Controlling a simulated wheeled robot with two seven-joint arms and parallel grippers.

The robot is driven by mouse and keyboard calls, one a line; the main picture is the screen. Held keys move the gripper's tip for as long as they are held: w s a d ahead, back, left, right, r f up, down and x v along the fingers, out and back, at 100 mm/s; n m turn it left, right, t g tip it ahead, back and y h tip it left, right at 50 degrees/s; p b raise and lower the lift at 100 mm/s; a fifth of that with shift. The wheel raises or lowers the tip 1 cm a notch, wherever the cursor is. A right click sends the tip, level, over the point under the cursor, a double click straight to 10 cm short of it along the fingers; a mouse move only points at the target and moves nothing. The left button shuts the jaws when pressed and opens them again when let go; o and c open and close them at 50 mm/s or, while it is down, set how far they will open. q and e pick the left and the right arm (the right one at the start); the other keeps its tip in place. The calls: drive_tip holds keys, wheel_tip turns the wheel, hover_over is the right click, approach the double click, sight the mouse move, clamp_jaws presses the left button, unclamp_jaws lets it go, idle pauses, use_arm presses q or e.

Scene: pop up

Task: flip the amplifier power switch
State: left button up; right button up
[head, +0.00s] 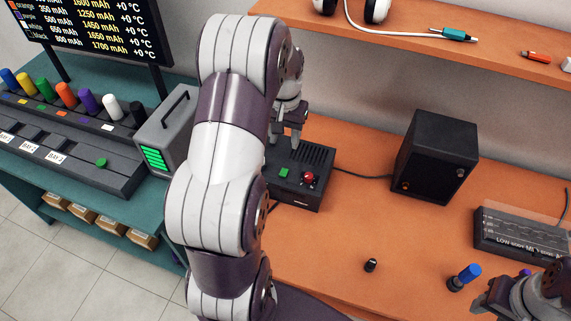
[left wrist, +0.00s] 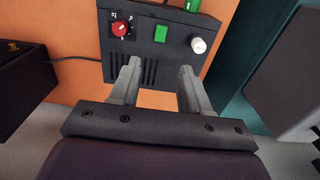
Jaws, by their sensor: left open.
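The amplifier (head: 318,158) is a black box with a vented top on the orange desk, partly hidden behind my left arm. A green square switch (head: 284,173) and a red knob (head: 309,178) show on it. In the left wrist view the amplifier (left wrist: 142,48) carries the green switch (left wrist: 161,33) between the red knob (left wrist: 121,28) and a white knob (left wrist: 198,45). My left gripper (head: 287,140) is open and empty over the vented rear part of the amplifier. Its fingertips (left wrist: 160,72) point toward the switch, apart from it. My right gripper is partly visible at lower right; its jaws are unclear.
A black speaker (head: 436,155) stands right of the amplifier, with a cable between them. A grey box with green bars (head: 165,135) stands at left. A small black knob (head: 371,265) and a blue-capped piece (head: 464,276) lie in front. A shelf (head: 400,42) hangs above.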

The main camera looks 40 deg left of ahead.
sight(285, 169)
use_arm(q)
wheel_tip(285, 169, down, 11)
drive_tip(key=shift+w+f, duration=0.1)
